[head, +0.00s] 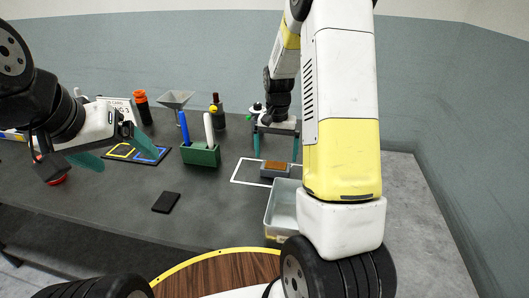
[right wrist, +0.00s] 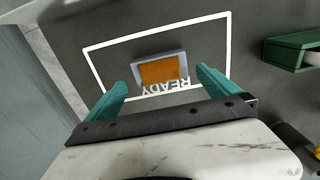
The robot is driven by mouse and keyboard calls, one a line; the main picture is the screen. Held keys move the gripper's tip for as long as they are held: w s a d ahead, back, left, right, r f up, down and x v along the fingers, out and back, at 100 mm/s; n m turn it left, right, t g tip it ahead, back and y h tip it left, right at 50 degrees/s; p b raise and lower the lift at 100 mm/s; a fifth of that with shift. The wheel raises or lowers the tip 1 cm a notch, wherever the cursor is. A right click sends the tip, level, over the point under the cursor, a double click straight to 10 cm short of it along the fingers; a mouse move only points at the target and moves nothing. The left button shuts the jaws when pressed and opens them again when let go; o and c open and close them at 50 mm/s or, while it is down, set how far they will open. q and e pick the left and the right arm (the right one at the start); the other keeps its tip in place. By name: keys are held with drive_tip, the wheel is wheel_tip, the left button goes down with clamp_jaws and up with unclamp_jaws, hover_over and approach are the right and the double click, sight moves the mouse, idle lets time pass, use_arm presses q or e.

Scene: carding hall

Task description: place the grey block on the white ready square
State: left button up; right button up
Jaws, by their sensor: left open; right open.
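The grey block (head: 275,170), with an orange-brown top, lies inside the white ready square (head: 236,170) on the dark table. In the right wrist view the grey block (right wrist: 159,68) sits within the white outline (right wrist: 160,31), beside and partly over the READY lettering. My right gripper (head: 275,147) is open above the block, its fingers apart and pointing down. In the wrist view its two teal fingers (right wrist: 162,82) are clear of the block's sides, with nothing held. My left gripper (head: 120,156) is open and empty over the table's left part.
A grey bin (head: 270,222) stands just in front of the square. A green holder (head: 200,155) with blue and white sticks is to its left. A black flat item (head: 166,202) lies forward. A funnel (head: 175,97) and bottles stand behind.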

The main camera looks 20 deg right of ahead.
sight(276, 165)
drive_tip(key=s+a+r+n+t+y, duration=0.1)
drive_tip(key=s+a+r+t, duration=0.1)
drive_tip(key=s+r, duration=0.5)
drive_tip(key=s+a+r+n+t, duration=0.1)
drive_tip(key=s+a+r+n, duration=0.15)
drive_tip(key=r, duration=0.85)
drive_tip(key=s+a+r+n+t, duration=0.1)
drive_tip(key=s, duration=0.6)
drive_tip(key=s+a+r+n+t+y, duration=0.1)
drive_tip(key=s+a+r+t, duration=0.1)
drive_tip(key=s, duration=0.4)
drive_tip(key=shift+s+a+r, duration=0.15)
drive_tip(key=shift+s+r, duration=0.15)
drive_tip(key=shift+s, duration=0.05)
